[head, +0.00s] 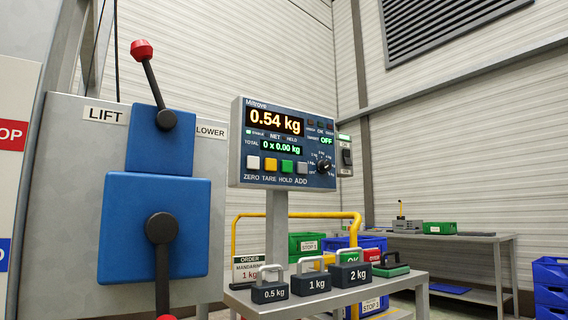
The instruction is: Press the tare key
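The scale indicator (283,185) stands on a grey post (277,215) in the middle of the head view. Its upper display (275,122) reads 0.54 kg and its lower one (281,147) reads 0 x 0.00 kg. Below them is a row of keys: a white key (254,162) over ZERO, the orange tare key (270,164) over TARE, a green key (286,166) over HOLD and a grey key (302,167) over ADD. Nothing covers the tare key. My gripper is not in view.
Blue lever boxes (118,240) with a red-knobbed lever (148,75) stand close on the left, beside LIFT and LOWER labels. A rotary knob (324,167) is right of the keys. Weights (312,284) stand on a shelf (345,296) below. A bench (470,238) is behind right.

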